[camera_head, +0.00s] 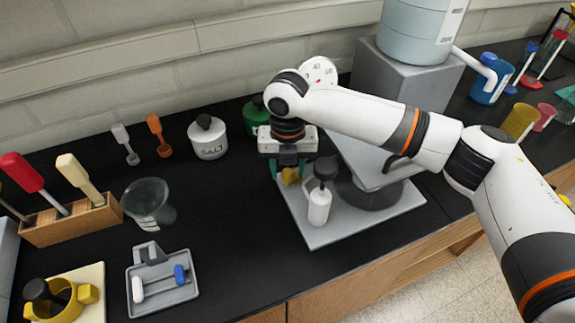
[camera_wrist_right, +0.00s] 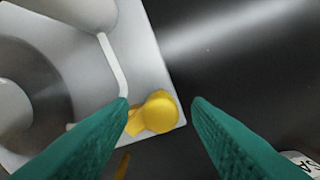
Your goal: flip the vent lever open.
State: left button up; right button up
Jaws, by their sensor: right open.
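A small yellow knobbed piece (camera_head: 290,175), which looks like the vent lever, sits at the back left corner of a grey base plate (camera_head: 345,228). In the right wrist view the yellow piece (camera_wrist_right: 157,111) shows a round knob and a short arm running left, partly hidden behind one green finger. My right gripper (camera_head: 289,167) is over that corner, pointing down, its fingers apart. In the right wrist view the open gripper (camera_wrist_right: 161,103) has the knob between its fingertips as seen; whether they touch it I cannot tell. My left gripper is out of view.
A white bottle with a dark top (camera_head: 319,205) stands on the plate close to the gripper. My right arm hides part of the apparatus behind. A salt jar (camera_head: 208,138) and a green jar (camera_head: 254,115) stand to the left.

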grip_shut()
jog(key=shift+w+a+r+m+p, duration=0.15)
jog(key=shift+m+p, duration=0.25)
jog(key=shift+p, duration=0.2)
jog(key=shift+a+r+m+p, duration=0.15)
jog(key=shift+m+p, duration=0.25)
jog(key=shift+p, duration=0.2)
jog(key=shift+w+m+p, duration=0.1)
jog(key=shift+m+p, duration=0.2)
jog(key=shift+w+f+m, duration=0.15)
jog(key=shift+f+m, duration=0.05)
jog(key=shift+m, duration=0.1)
grip_release()
